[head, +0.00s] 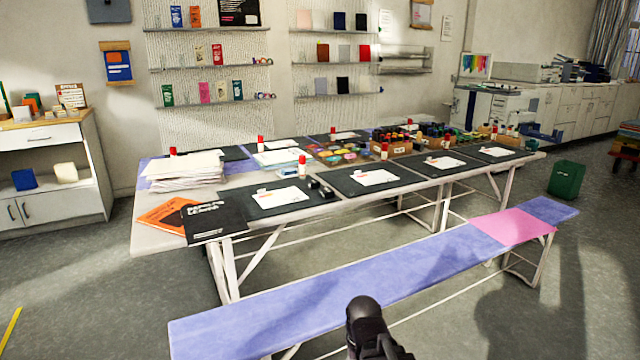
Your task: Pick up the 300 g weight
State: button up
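No thing in view can be read as marked 300 g. Two small black blocks (320,189) sit side by side on the long table (150,222), at the right edge of a black mat; they may be weights, but they are too small to tell. A dark rounded part of my arm, probably my gripper (366,322), shows at the bottom, in front of the bench. Its fingers cannot be made out, and it is well apart from the table.
A bench (330,290) with a lilac and pink top stands between me and the table. The table holds black mats (375,181) with papers, red-capped glue sticks (302,166), paper stacks (185,170) and wooden boxes. A green bin (566,180) stands at right.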

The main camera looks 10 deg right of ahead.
aim_at(313, 184)
jog(key=i, duration=0.85)
jog(key=u, duration=0.05)
